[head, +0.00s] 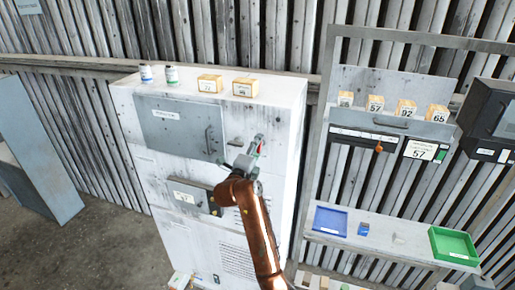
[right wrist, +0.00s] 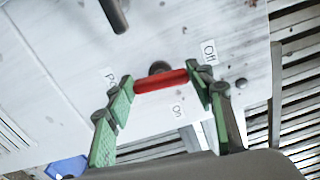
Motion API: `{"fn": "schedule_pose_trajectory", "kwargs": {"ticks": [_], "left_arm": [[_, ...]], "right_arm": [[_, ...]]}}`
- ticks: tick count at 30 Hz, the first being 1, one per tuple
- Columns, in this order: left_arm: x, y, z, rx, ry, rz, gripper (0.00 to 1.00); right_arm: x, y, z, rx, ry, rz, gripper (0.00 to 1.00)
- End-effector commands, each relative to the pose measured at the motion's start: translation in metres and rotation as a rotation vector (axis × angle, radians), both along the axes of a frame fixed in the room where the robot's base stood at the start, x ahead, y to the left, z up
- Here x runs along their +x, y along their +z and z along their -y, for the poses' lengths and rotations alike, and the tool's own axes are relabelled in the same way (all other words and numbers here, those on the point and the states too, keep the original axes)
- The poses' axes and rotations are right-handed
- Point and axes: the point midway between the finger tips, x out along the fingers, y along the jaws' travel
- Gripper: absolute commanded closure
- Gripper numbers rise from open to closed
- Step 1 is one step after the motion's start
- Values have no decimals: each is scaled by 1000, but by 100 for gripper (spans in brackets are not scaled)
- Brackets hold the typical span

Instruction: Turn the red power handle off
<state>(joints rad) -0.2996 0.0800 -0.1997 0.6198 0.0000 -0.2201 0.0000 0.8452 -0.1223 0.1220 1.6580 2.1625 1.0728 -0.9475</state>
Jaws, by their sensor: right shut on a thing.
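The red power handle (right wrist: 162,81) is a short red bar in front of a dark round pivot. In the right wrist view it spans the gap between the green-padded fingers of my right gripper (right wrist: 160,88), which is shut on its ends. An "Off" label (right wrist: 209,52) is near the bar's right end, and an "On" label (right wrist: 178,111) is below the bar. In the head view my right gripper (head: 257,146) is at the right part of the white housing's front, and only a bit of the red handle (head: 262,149) shows. My left gripper is not in view.
The white housing (head: 233,205) carries a grey door (head: 180,127) with a dark bar handle and a lower labelled box (head: 188,196). Bottles and wooden blocks stand on top. A shelf at right holds a blue tray (head: 330,221) and a green tray (head: 454,246).

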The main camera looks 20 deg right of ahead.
Motion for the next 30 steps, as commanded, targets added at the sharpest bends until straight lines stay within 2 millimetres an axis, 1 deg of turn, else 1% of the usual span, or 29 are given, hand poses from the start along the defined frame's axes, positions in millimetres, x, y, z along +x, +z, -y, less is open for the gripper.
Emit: {"fn": "schedule_pose_trajectory", "kwargs": {"ticks": [9,25,26,30], "left_arm": [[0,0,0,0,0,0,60],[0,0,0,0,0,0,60],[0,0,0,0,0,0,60],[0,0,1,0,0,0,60]], "right_arm": [[0,-1,-1,-95,1,-65,75],[0,-1,-1,-113,1,-77,75],[0,-1,-1,-113,1,-77,50],[0,-1,-1,-112,1,-77,40]]}}
